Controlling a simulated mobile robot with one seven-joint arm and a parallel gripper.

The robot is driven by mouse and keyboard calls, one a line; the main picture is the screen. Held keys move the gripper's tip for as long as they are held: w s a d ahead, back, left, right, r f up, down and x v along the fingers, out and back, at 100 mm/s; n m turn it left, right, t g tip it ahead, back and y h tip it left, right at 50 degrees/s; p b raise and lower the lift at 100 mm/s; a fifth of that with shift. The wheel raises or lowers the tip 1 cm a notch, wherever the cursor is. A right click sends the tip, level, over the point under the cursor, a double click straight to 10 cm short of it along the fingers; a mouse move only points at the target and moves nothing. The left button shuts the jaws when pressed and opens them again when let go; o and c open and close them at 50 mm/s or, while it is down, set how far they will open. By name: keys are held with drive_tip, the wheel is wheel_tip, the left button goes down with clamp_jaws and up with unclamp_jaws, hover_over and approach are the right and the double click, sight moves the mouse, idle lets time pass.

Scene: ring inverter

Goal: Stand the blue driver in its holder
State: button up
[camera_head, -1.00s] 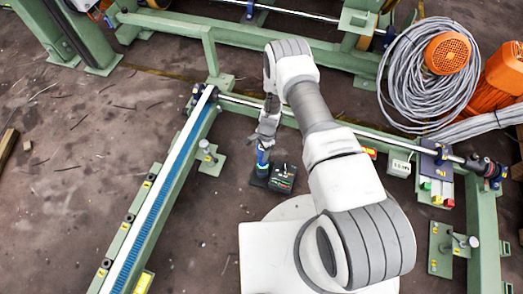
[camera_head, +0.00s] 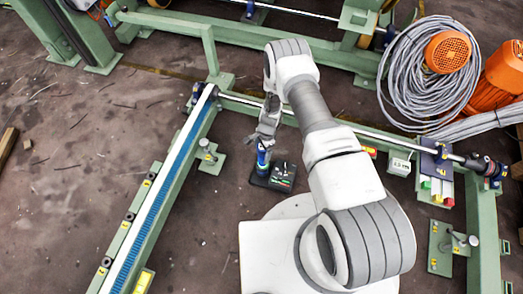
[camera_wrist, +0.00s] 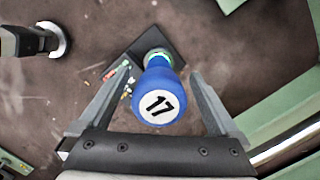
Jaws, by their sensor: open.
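The blue driver (camera_wrist: 161,95) stands upright with its handle cap, marked 17, toward the wrist camera. Below it is a green ring, at the dark holder (camera_wrist: 168,43). In the head view the blue driver (camera_head: 263,157) stands at the left end of the dark holder (camera_head: 282,184). My gripper (camera_wrist: 162,73) is open, with one finger on each side of the handle and a gap on both sides. In the head view my gripper (camera_head: 264,140) is just above the driver. The driver's lower end is hidden.
A green frame beam with a blue strip (camera_head: 165,185) runs along the left. A steel rod (camera_head: 345,127) crosses behind the holder. Coiled grey cable (camera_head: 425,75) and orange motors (camera_head: 505,70) lie at the back right. Brown floor is open at the left.

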wheel_tip(320, 180, up, 17)
drive_tip(key=w+d+p, duration=0.1)
drive_tip(key=d+p, duration=0.1)
drive_tip(key=p, duration=0.4)
drive_tip(key=shift+d+r, duration=0.15)
wheel_tip(320, 180, up, 32)
drive_tip(key=w+d+n+t, duration=0.1)
drive_tip(key=w+n+t, duration=0.1)
drive_tip(key=n, duration=0.4)
drive_tip(key=s+d+r+n+t, duration=0.2)
drive_tip(key=s+r+n, duration=0.1)
drive_tip(key=s+r, duration=0.6)
drive_tip(key=s+d+r+n+t, duration=0.1)
drive_tip(key=s+d+r+n, duration=0.1)
drive_tip(key=s+r, duration=0.65)
drive_tip(key=s+d+r+n+t+h+p, duration=0.1)
drive_tip(key=s+d+r+n, duration=0.15)
drive_tip(key=s+r, duration=0.35)
wheel_tip(320, 180, up, 20)
drive_tip(key=p, duration=2.1)
drive_tip(key=shift+s+r+p, duration=0.15)
drive_tip(key=shift+s+p, duration=0.15)
drive_tip(key=shift+s, duration=0.1)
